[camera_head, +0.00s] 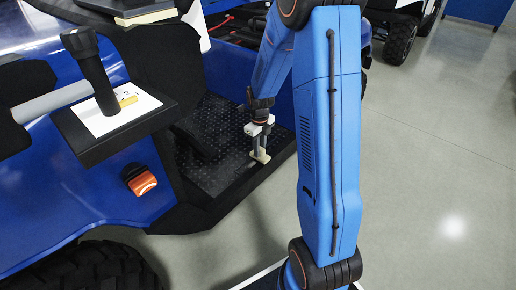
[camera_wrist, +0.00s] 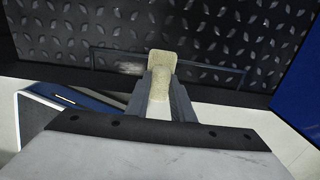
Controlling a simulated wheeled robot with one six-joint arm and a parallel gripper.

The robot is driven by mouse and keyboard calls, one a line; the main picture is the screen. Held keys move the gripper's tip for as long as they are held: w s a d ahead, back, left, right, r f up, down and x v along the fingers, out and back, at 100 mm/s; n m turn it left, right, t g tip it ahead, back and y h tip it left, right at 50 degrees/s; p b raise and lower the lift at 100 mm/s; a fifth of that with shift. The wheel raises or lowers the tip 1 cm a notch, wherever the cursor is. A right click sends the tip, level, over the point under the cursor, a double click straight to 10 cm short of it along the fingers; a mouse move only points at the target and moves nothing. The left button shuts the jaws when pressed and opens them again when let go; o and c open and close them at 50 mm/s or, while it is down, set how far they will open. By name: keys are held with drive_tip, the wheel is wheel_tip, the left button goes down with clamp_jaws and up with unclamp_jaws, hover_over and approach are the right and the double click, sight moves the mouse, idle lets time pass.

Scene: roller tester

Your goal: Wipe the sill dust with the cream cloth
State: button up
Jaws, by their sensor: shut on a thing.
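My gripper (camera_head: 259,143) points down at the edge of the vehicle's black footwell. It is shut on the cream cloth (camera_head: 261,156), a small folded pad. In the wrist view the cloth (camera_wrist: 162,65) sticks out beyond the fingertips (camera_wrist: 160,85) and lies over the sill (camera_wrist: 215,80), a dark strip marked by a thin outline. A faint pale patch that looks like dust (camera_wrist: 130,68) shows on the strip just left of the cloth. Any dust under the cloth is hidden. I cannot tell whether the cloth presses on the sill.
The ridged black footwell floor (camera_head: 225,135) lies beyond the sill. A black lever (camera_head: 92,70) stands on a panel at the left, above an orange lamp (camera_head: 141,181). My blue arm hides part of the vehicle. Open grey floor (camera_head: 430,150) is at the right.

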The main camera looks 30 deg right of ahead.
drive_tip(key=shift+s, duration=0.2)
drive_tip(key=shift+s+d+r, duration=0.1)
drive_tip(key=shift+s+d, duration=0.2)
drive_tip(key=shift+s, duration=0.25)
drive_tip(key=shift+w+a, duration=0.3)
drive_tip(key=shift+w, duration=0.45)
drive_tip(key=shift+w+a, duration=0.25)
drive_tip(key=shift+w, duration=0.5)
drive_tip(key=shift+s+d+f, duration=0.1)
drive_tip(key=shift+s+d, duration=0.05)
drive_tip(key=shift+s, duration=0.3)
drive_tip(key=shift+s+d+f, duration=0.1)
drive_tip(key=shift+s, duration=0.3)
drive_tip(key=shift+s+d, duration=0.25)
drive_tip(key=shift+s, duration=0.45)
drive_tip(key=shift+w+r, duration=0.1)
